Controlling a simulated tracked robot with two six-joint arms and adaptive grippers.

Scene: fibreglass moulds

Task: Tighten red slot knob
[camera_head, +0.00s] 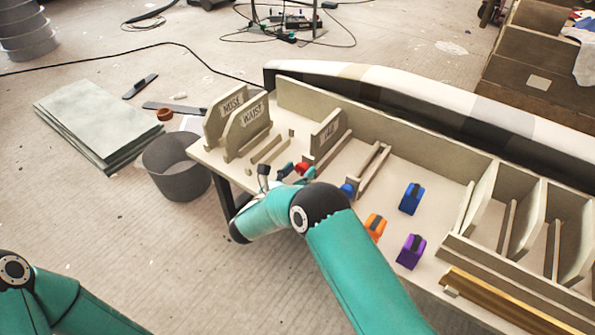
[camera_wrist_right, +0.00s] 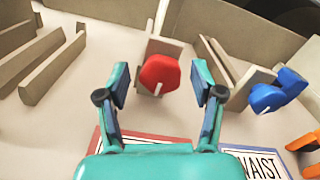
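The red slot knob (camera_wrist_right: 160,73) is a red, faceted knob with a pale mark low on its face, mounted on a beige block (camera_wrist_right: 160,47) in the right wrist view. In the head view the red knob (camera_head: 301,168) is small and partly covered by my right gripper (camera_head: 285,174). In the wrist view the right gripper (camera_wrist_right: 160,84) is open. One finger is on each side of the knob, with visible gaps. My left gripper is out of view; only part of the left arm shows at the lower left.
A blue knob (camera_wrist_right: 278,90) is right of the red one. Blue (camera_head: 411,198), orange (camera_head: 375,226) and purple (camera_head: 410,251) pieces lie on the bench (camera_head: 345,222). Labelled boards (camera_head: 247,127) stand at its left end. A grey bin (camera_head: 175,170) is on the floor beside it.

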